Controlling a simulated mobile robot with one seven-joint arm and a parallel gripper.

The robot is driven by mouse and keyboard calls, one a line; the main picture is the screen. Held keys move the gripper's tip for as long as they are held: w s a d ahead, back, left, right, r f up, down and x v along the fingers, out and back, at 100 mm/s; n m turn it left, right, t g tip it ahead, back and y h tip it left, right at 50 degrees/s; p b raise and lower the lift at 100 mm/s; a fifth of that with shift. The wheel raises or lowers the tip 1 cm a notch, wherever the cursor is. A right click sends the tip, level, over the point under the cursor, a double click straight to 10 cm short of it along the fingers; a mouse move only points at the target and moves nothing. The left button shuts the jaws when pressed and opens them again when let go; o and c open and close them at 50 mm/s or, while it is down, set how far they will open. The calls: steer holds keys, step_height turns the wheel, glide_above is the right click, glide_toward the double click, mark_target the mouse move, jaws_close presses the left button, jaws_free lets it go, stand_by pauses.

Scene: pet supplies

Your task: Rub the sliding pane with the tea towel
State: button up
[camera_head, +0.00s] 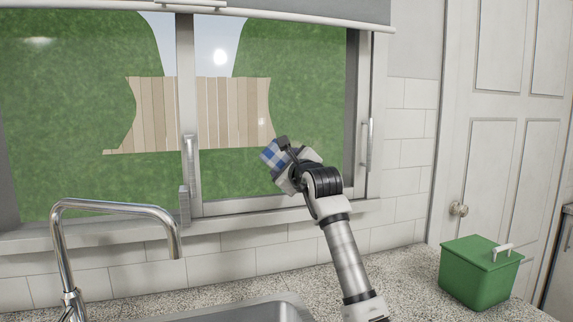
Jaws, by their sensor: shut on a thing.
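The sliding pane (235,172) is the right half of the window, in a light grey frame with an upright handle at its left edge. My gripper (279,152) is in front of the pane's right part, low to mid height. It is shut on the blue and white checked tea towel (272,155), which is bunched at the fingertips on the side of the glass. I cannot tell whether the towel touches the glass. My wrist hides part of the pane's lower right and the frame there.
A curved chrome tap (115,206) and a sink (250,309) are at the lower left. A green lidded bin (480,273) stands on the speckled worktop (405,284) at the right, near a white door (500,130). A blind (300,10) hangs along the top.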

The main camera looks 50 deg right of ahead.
mark_target(323, 158)
steer(key=s+d+p, duration=0.2)
steer(key=d, duration=0.1)
steer(key=s+d+p, duration=0.1)
steer(key=d+p, duration=0.2)
steer(key=d, duration=0.1)
steer(key=s+d+p, duration=0.2)
steer(key=d+p, duration=0.1)
steer(key=shift+s+d, duration=0.3)
stand_by(0.6)
steer(key=shift+a, duration=0.1)
